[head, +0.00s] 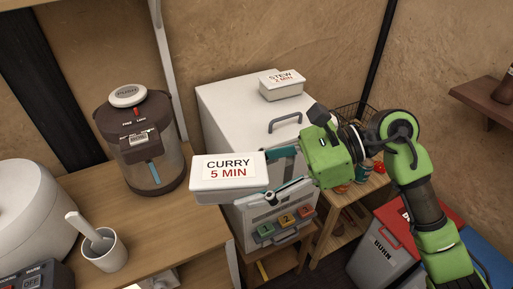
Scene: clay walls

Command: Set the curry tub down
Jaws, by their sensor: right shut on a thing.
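The curry tub (228,181) is a white tub with a label reading "CURRY 5 MIN". It is held in the air near the right edge of the wooden counter, in front of the white cabinet. My right gripper (284,178) is shut on its right side. Part of the tub seems to overlap the counter edge in the picture; I cannot tell its height above the counter. My left gripper is not in view.
A stew tub (282,85) sits on the white cabinet (235,103) with a grey handle. A brown hot-water pot (140,150), a mortar with pestle (100,252) and a large white round appliance (35,215) stand on the counter (165,225). A red-lidded bin (385,255) stands at right.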

